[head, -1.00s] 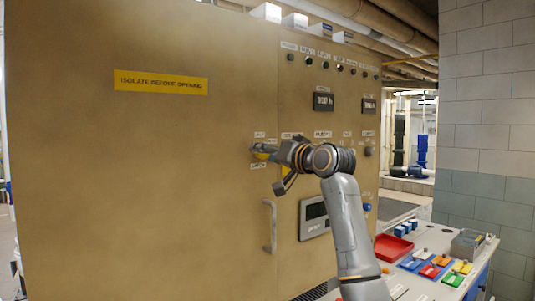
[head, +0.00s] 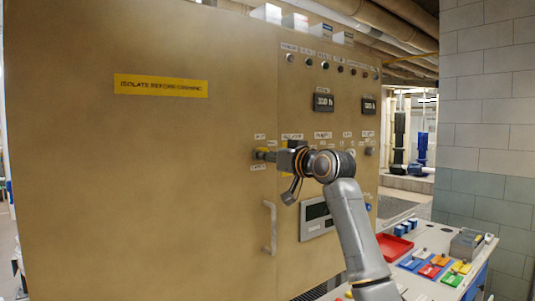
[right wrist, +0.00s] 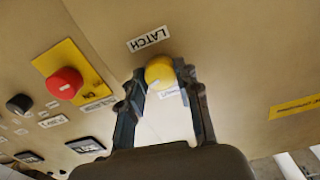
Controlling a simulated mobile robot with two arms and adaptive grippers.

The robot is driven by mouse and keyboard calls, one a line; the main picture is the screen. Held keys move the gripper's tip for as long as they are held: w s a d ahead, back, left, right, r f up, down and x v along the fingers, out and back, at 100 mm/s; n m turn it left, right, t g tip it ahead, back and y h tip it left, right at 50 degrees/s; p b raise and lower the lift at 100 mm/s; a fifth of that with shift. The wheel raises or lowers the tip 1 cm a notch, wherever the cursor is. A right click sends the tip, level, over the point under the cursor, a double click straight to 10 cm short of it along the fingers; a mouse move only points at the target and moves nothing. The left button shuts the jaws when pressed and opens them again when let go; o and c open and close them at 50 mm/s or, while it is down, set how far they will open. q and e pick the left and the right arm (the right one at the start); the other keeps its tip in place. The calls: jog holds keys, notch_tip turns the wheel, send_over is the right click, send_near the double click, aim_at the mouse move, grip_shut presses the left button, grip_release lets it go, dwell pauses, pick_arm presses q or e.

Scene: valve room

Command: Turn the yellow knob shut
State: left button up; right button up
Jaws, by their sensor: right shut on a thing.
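The yellow knob (right wrist: 160,73) sits on the tan cabinet door, between two white labels, one reading LATCH. It has a pale mark on its face. My right gripper (right wrist: 161,76) has one finger on each side of the knob and is shut on it. In the head view the right gripper (head: 265,155) reaches the cabinet face from the right, and only a little of the yellow knob (head: 262,150) shows. My left gripper is not in view.
A red knob on a yellow plate (right wrist: 64,83) and a black knob (right wrist: 19,104) are beside it. A door handle (head: 269,228) stands out below. A red tray (head: 393,247) and coloured parts lie on the bench at right.

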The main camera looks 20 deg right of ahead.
jog(key=shift+d+n+p, duration=0.1)
jog(key=shift+n+p, duration=3.65)
jog(key=shift+n, duration=3.25)
jog(key=o, duration=1.2)
jog(key=shift+c, duration=0.2)
jog(key=v, duration=1.2)
jog(key=shift+f, duration=0.1)
